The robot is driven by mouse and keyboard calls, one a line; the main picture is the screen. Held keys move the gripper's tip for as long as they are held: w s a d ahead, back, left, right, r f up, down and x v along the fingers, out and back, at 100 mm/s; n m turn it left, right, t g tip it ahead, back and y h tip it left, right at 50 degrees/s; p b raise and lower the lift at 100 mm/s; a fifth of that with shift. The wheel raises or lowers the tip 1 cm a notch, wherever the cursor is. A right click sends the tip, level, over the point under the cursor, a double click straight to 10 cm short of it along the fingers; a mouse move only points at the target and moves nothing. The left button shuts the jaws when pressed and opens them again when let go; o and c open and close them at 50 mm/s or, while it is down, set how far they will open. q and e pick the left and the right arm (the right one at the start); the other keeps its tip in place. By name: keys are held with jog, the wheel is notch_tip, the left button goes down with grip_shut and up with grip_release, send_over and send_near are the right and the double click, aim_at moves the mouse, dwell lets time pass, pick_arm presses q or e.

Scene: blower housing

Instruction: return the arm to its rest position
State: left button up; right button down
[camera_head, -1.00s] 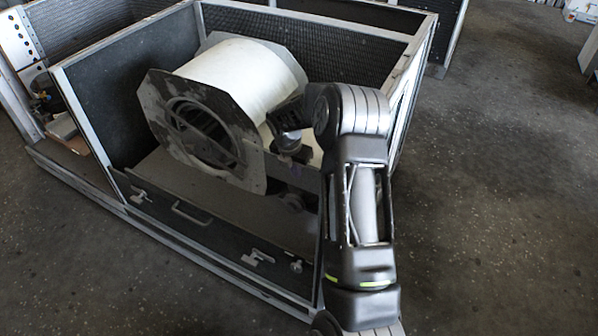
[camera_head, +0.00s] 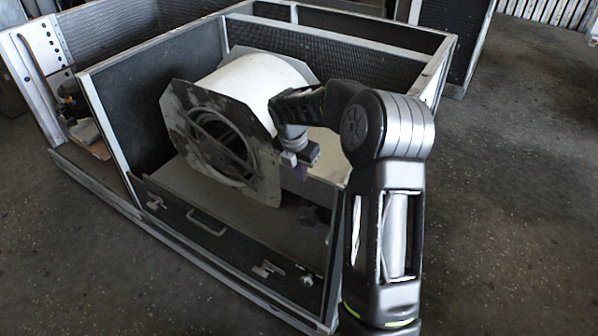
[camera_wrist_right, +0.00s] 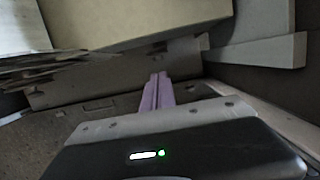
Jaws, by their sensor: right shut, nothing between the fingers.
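My right arm comes in from the lower right in the head view and bends at a large grey joint. Its right gripper (camera_head: 302,172) points down in front of the right part of the blower housing. The gripper is shut and empty. Its purple fingers (camera_wrist_right: 158,92) lie together in the wrist view. The housing, a white drum (camera_head: 255,88) with a dark octagonal end plate (camera_head: 252,180), lies on its side in the open box. I cannot tell the exact gap between the gripper and the housing. My left gripper is not in view.
The box has dark mesh walls with a pale metal frame (camera_head: 100,125). Its low front panel (camera_head: 235,240) carries a handle and latches. A side bay at left holds small parts (camera_head: 85,132). The speckled floor at right (camera_head: 510,200) is clear.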

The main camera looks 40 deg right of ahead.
dwell(0.3)
jog(key=w+a+f+m+t+y, duration=0.25)
jog(key=w+a+f+m, duration=0.25)
jog(key=a+m, duration=0.3)
jog(key=s+a+f+m+t+y, duration=0.1)
jog(key=s+a+f+m, duration=0.1)
jog(key=a+f+m, duration=0.5)
jog(key=s+a+f+m+y, duration=0.1)
jog(key=s+a+f+m, duration=0.2)
jog(key=a, duration=0.6)
jog(key=s+a+f+m+g, duration=0.1)
jog(key=s+a+f, duration=0.2)
jog(key=s+a, duration=0.3)
jog(key=s+a+f+m+g+y, duration=0.1)
jog(key=s+a+f+m, duration=0.1)
jog(key=s+a, duration=0.3)
jog(key=s+a+f+m+g+y, duration=0.1)
jog(key=s+a+f, duration=0.4)
jog(key=s, duration=0.7)
jog(key=shift+s+a+m+g+p, duration=0.2)
jog(key=shift+a+m+g+p, duration=0.2)
jog(key=shift+a+m, duration=0.35)
